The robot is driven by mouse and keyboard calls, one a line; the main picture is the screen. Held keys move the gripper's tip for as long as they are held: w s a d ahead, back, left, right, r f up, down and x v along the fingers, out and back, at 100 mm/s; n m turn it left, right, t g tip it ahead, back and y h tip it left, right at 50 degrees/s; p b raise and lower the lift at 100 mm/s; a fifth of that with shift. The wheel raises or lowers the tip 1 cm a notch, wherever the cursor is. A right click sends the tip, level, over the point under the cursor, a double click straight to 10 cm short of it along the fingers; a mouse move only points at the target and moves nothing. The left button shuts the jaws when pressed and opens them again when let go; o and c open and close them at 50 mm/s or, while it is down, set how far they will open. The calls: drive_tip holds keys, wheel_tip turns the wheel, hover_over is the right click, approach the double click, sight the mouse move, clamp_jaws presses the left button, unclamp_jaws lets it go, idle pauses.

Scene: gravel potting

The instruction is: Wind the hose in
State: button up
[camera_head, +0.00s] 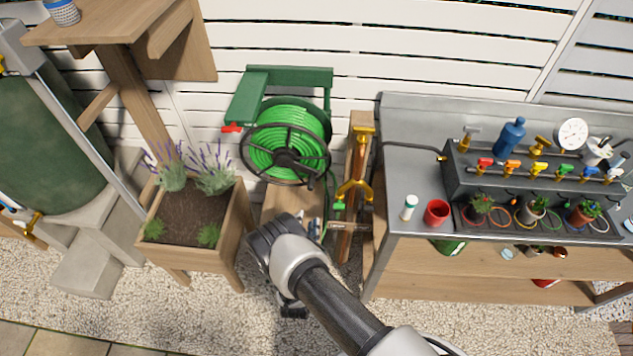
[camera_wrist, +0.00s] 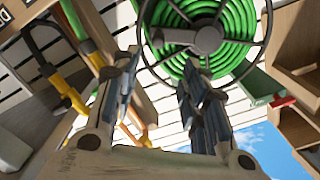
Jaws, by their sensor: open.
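The hose reel (camera_head: 285,140) hangs on a green bracket (camera_head: 289,76) at the white slatted fence. Bright green hose (camera_head: 292,118) is coiled on its drum behind a dark spoked wheel. In the wrist view the coiled hose (camera_wrist: 238,35) and the wheel's grey hub (camera_wrist: 208,40) are close ahead, with a knob (camera_wrist: 156,38) to the left of the hub. My gripper (camera_wrist: 163,82) is open and empty, its fingers apart below the hub and not visibly holding anything. In the head view my wrist largely hides the gripper below the reel.
A red lever (camera_head: 231,128) sticks out left of the reel. A wooden planter (camera_head: 190,258) with lavender stands left. A wooden post (camera_head: 357,160) with yellow fittings stands right of the reel, beside the metal potting bench (camera_head: 410,175). Gravel (camera_head: 215,315) in front is clear.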

sight(311, 183)
drive_tip(key=w+b, duration=0.1)
drive_tip(key=w, duration=0.4)
drive_tip(key=w+b, duration=0.2)
drive_tip(key=w, duration=0.4)
drive_tip(key=w+d+b, duration=0.1)
drive_tip(key=w, duration=0.4)
drive_tip(key=shift+w+f+b, duration=0.15)
drive_tip(key=shift+w+b, duration=0.25)
drive_tip(key=shift+c, duration=0.5)
clamp_jaws()
